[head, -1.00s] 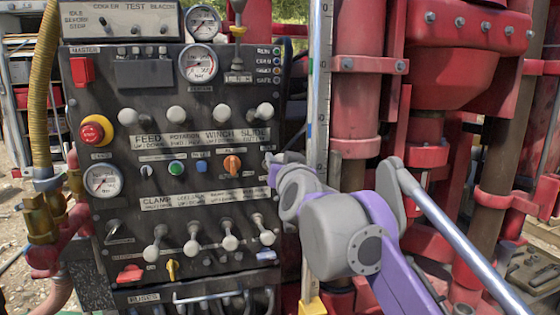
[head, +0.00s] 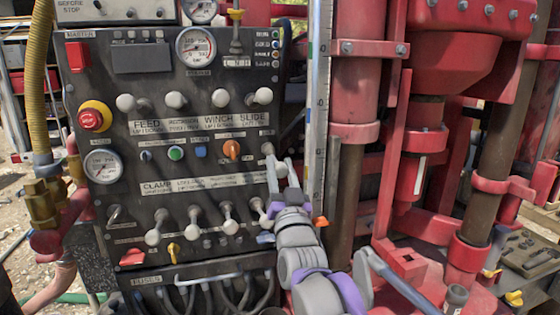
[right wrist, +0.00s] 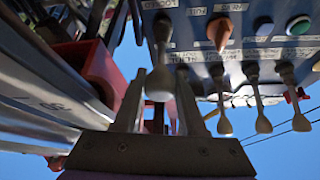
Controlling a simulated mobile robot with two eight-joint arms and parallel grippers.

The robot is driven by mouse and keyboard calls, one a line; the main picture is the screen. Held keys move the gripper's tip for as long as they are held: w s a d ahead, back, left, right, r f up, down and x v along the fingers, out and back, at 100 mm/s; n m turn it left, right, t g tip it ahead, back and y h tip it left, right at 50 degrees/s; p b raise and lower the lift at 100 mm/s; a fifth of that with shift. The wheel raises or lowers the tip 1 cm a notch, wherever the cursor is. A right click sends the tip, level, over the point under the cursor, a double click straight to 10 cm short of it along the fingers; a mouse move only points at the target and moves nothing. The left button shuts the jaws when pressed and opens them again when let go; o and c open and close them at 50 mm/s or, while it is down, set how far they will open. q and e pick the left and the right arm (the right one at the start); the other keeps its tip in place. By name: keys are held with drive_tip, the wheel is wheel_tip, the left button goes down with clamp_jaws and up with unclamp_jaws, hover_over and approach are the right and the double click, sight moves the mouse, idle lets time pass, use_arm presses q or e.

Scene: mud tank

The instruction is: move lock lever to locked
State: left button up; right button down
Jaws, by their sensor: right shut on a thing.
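The lock lever, a small lever with a pale grey knob (head: 267,148), sits at the right edge of the dark control panel (head: 130,215), right of the orange switch. In the right wrist view its rounded knob (right wrist: 159,82) shows between the fingers. My right gripper (head: 281,166) reaches up to it from below right. It is shut on the lever, with a finger on each side in the right wrist view (right wrist: 160,98). The fingers partly hide the lever in the head view. My left gripper is not in view.
A lower row of pale-knobbed levers (head: 192,234) runs just left of my right gripper. An orange rotary switch (head: 231,149) is close by on the left. A silver upright rail (head: 318,110) and red machinery (head: 360,90) stand to the right.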

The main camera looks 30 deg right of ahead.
drive_tip(key=shift+w+f+t+h+b, duration=0.2)
drive_tip(key=shift+f+t+h+b, duration=0.15)
drive_tip(key=shift+f+t+h, duration=0.45)
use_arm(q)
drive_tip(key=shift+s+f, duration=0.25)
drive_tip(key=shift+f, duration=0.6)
use_arm(e)
drive_tip(key=shift+w+f+y, duration=0.15)
drive_tip(key=shift+f+y, duration=0.15)
drive_tip(key=shift+f, duration=0.5)
drive_tip(key=shift+d, duration=0.1)
drive_tip(key=c, duration=0.8)
unclamp_jaws()
drive_tip(key=shift+o, duration=0.2)
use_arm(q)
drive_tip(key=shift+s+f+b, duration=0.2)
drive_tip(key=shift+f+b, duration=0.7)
use_arm(e)
drive_tip(key=v, duration=1)
drive_tip(key=shift+s+f, duration=0.25)
drive_tip(key=shift+f, duration=0.05)
